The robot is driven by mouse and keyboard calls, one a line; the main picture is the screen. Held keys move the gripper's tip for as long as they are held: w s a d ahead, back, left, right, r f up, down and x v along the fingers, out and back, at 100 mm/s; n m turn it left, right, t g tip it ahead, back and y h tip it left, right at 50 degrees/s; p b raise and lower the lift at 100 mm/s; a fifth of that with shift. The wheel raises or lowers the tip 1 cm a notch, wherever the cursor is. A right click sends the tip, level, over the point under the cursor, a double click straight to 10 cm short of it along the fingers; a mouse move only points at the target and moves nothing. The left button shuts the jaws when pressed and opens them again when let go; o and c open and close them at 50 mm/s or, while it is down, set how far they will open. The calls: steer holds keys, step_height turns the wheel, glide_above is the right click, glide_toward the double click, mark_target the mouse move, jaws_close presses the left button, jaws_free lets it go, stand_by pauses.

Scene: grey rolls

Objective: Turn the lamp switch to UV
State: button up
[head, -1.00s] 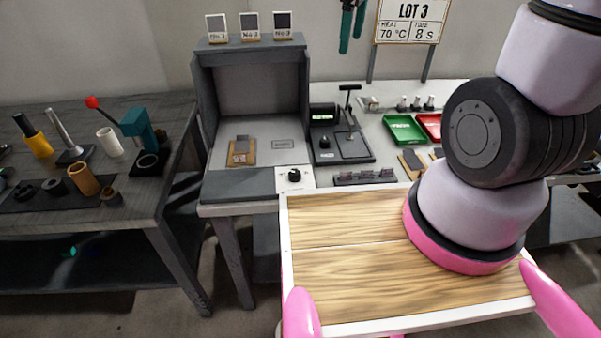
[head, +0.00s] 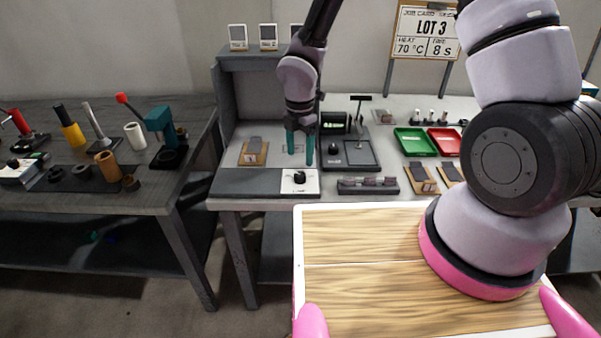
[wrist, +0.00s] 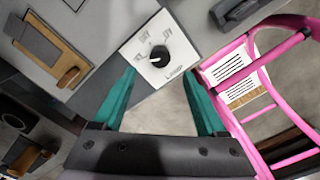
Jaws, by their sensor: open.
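The lamp switch is a black round knob (head: 299,177) on a white plate (head: 287,188) at the front right of the grey booth. In the wrist view the knob (wrist: 157,55) and its plate (wrist: 133,45) lie just beyond my fingertips. LAMP is printed on the plate, with small position labels around the knob that are hard to read. I cannot tell for sure which label the knob points at. My gripper (head: 300,158) has teal fingers and is open and empty, above and slightly behind the knob in the head view. In the wrist view its fingers (wrist: 161,78) stand apart.
A wooden holder with a grey piece (head: 254,152) lies in the booth to the left. A black device with a lever (head: 350,152) stands right, with a dark rack (head: 368,186) before it. Green (head: 416,142) and red (head: 445,142) trays are farther right.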

mark_target(300, 174)
step_height(300, 174, down, 7)
steer(key=shift+f, duration=0.2)
jaws_close()
